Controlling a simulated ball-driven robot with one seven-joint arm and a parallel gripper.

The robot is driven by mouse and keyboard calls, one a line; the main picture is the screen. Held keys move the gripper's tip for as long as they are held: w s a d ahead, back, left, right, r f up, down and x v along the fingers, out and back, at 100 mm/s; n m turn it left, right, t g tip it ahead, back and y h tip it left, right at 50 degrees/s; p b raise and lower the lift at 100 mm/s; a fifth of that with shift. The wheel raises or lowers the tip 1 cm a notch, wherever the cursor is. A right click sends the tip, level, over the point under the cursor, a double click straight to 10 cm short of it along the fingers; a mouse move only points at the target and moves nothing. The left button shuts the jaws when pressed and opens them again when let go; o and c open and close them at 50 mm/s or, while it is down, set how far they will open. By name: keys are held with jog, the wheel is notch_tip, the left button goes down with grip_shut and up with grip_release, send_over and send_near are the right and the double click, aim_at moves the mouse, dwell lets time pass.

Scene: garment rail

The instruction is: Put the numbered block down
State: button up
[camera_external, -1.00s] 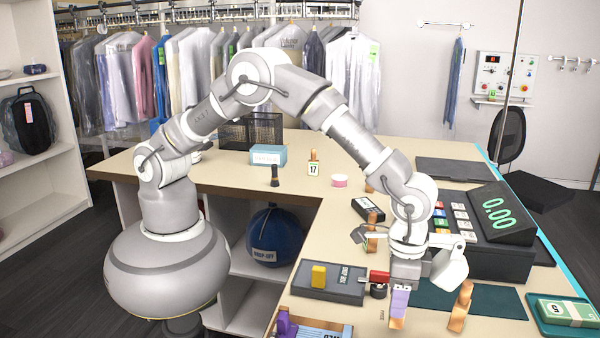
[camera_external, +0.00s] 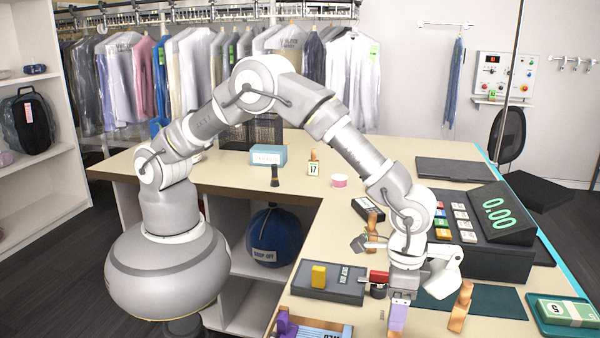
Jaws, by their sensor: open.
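My gripper (camera_external: 401,298) points down over the near part of the counter, right of the dark grey tray. Its jaws are open. A lilac piece (camera_external: 398,318) with a wood-coloured lower end shows directly below it, at the bottom edge of the picture. I cannot tell whether this touches the jaws or the counter, and no number shows on it. A wooden block marked 17 (camera_external: 313,168) stands upright farther back on the counter, well away from my gripper.
The dark grey tray (camera_external: 344,287) holds a yellow block (camera_external: 319,276). A wooden block (camera_external: 460,305) stands right of my gripper on a dark green mat (camera_external: 497,301). Another wooden piece (camera_external: 372,228) stands behind. The cash register (camera_external: 485,255) is close on the right.

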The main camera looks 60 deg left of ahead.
notch_tip(320, 180, up, 12)
jog(key=shift+f+p, duration=0.1)
jog(key=shift+p, duration=1.05)
jog(key=shift+w+r, duration=0.2)
jog(key=w+a+r+n+t+h, duration=0.1)
jog(key=w+a+r+t, duration=0.1)
jog(key=w+a+r, duration=0.6)
jog(key=w+a+r+n+t+h, duration=0.15)
jog(key=w+a+r, duration=0.35)
jog(key=r, duration=0.5)
jog(key=w+a+r+n+t+h, duration=0.1)
jog(key=w+a+r+n+t, duration=0.15)
jog(key=w+a+r, duration=0.5)
jog(key=s+a+r+n+t, duration=0.15)
jog(key=a+r+t, duration=0.35)
jog(key=a+r, duration=1.05)
jog(key=s+a+r+n+t+y, duration=0.2)
jog(key=s+a+r+t+y, duration=0.1)
jog(key=s+a+r, duration=0.6)
jog(key=a+r+t, duration=0.1)
jog(key=a+r, duration=0.3)
jog(key=r, duration=0.1)
jog(key=shift+s+a+r, duration=0.2)
jog(key=shift+s+a, duration=0.05)
jog(key=shift+a, duration=0.15)
jog(key=shift+n+y, duration=0.25)
